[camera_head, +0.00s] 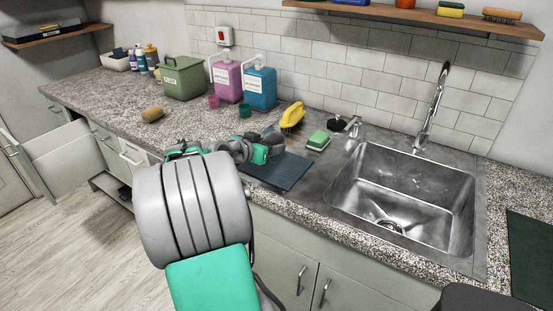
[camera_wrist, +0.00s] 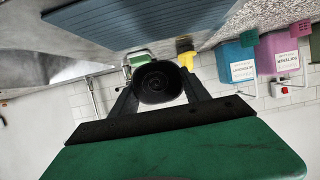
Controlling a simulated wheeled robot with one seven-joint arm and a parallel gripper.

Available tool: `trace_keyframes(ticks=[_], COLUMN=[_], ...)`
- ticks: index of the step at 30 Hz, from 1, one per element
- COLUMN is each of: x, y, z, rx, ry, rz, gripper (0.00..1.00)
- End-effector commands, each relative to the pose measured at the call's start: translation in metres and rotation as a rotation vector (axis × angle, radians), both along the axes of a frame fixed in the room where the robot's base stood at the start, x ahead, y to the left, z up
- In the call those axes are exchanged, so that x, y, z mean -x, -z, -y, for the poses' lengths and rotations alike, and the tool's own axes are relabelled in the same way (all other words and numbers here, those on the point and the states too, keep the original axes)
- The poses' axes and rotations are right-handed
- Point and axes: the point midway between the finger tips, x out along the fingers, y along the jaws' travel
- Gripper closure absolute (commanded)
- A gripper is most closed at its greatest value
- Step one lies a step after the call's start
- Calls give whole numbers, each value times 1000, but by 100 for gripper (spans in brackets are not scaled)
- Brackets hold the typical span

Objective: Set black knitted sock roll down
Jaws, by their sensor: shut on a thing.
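The black knitted sock roll (camera_wrist: 157,84) shows end-on in the wrist view as a dark spiral. My gripper (camera_wrist: 158,90) is shut on it, with one finger on each side. In the head view my gripper (camera_head: 272,140) is over the counter, at the back edge of the dark ribbed mat (camera_head: 285,172). My own arm and hand hide most of the roll there. The wrist view is upside down, with the ribbed mat (camera_wrist: 120,24) at its top. The roll appears apart from the mat; its exact height is unclear.
A yellow brush (camera_head: 293,115), a green sponge (camera_head: 318,140) and the sink (camera_head: 405,195) lie beyond and right of the mat. Blue (camera_head: 260,88) and pink (camera_head: 227,82) dispensers stand behind. A cork-coloured roll (camera_head: 152,114) lies left on the counter (camera_head: 110,100).

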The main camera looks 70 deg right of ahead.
Motion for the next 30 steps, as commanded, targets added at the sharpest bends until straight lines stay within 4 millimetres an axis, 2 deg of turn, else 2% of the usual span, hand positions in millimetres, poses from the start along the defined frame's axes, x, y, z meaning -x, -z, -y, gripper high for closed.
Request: trace_keyframes(ticks=[3,8,12,23,24,30], x=[11,20,19,18,18,18], y=[16,32,57,64,64,63], z=[10,18,16,17,16,16], rx=[0,0,-1,2,2,1], ry=[1,1,-2,-2,-2,-2], rz=[0,1,-2,3,2,2], gripper=[86,86,86,86,45,29])
